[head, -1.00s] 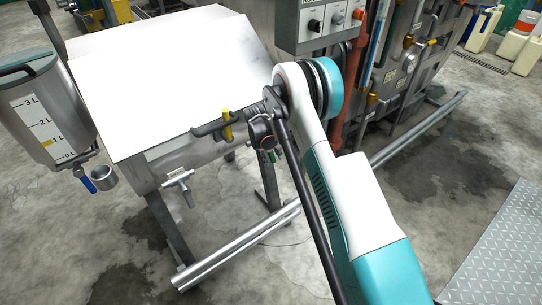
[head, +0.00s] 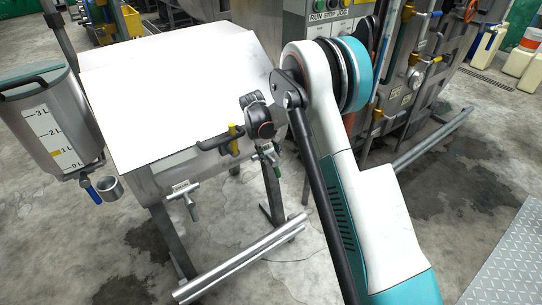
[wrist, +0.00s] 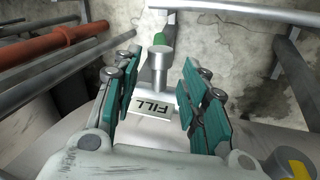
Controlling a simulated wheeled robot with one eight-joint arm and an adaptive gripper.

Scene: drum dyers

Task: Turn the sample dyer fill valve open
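The fill valve (wrist: 160,62) is a metal stem with a green-tipped handle (wrist: 160,40). It shows in the wrist view just past a plate reading FILL (wrist: 151,105), upside down in the picture. My gripper (wrist: 158,85) is open, with its teal-padded fingers on either side of the plate and valve. I see a gap on both sides and no clear contact. In the head view the green handle (head: 277,164) hangs at the right end of the sample dyer (head: 180,170), just below my wrist.
Another metal valve (head: 184,190) is on the dyer's front. A blue-handled measuring vessel (head: 48,125) stands at left. The large machine (head: 415,75) with pipes is at right. Wet floor (head: 450,190) lies open at right.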

